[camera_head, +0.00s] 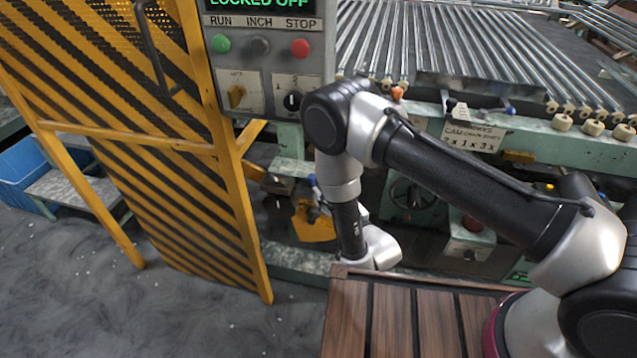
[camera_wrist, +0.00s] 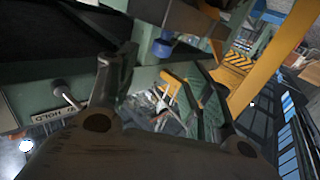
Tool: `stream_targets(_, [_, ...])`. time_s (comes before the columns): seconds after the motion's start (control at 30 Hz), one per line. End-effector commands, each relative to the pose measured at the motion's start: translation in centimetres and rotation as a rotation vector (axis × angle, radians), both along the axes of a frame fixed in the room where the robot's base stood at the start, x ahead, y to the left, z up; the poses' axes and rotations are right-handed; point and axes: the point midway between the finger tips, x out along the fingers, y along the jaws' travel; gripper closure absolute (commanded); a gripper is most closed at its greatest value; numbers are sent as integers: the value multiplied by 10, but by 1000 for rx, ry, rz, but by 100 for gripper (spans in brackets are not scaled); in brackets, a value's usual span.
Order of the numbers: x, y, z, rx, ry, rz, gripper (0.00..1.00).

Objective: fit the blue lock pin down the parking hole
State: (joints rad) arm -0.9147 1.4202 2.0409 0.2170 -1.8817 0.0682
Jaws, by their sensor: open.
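In the wrist view a blue rounded piece (camera_wrist: 162,47), which looks like the lock pin's head, shows just beyond and between the fingertips. My gripper (camera_wrist: 165,66) is open, with one dark finger on each side and nothing held. A small blue piece (camera_head: 313,181) also shows beside my wrist in the head view, next to a yellow bracket; I cannot tell if it is the same one. My fingers are mostly hidden behind my arm there. I cannot make out the parking hole in either view.
A yellow slatted gate (camera_head: 160,140) stands left of the control panel (camera_head: 265,60), which reads LOCKED OFF. A roller bed (camera_head: 480,50) lies behind my arm. In the wrist view a metal peg (camera_wrist: 66,94) stands out beside a label reading HOLD (camera_wrist: 50,114).

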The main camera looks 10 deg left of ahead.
Motion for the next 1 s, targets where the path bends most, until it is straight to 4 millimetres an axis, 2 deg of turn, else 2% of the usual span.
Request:
stream_targets(0.1, [-14,-11,0,-1,0,0,49])
stream_targets(0.23, [-22,-18,0,-1,-1,0,49])
stream_targets(0.77, [-23,-20,0,-2,-1,0,49])
stream_targets(0.87, [-22,-21,-12,-38,36,-5,49])
stream_targets(0.97, [-25,-26,-50,-148,154,-13,49])
stream_targets(1.0, [-30,-32,-73,-216,228,-16,49])
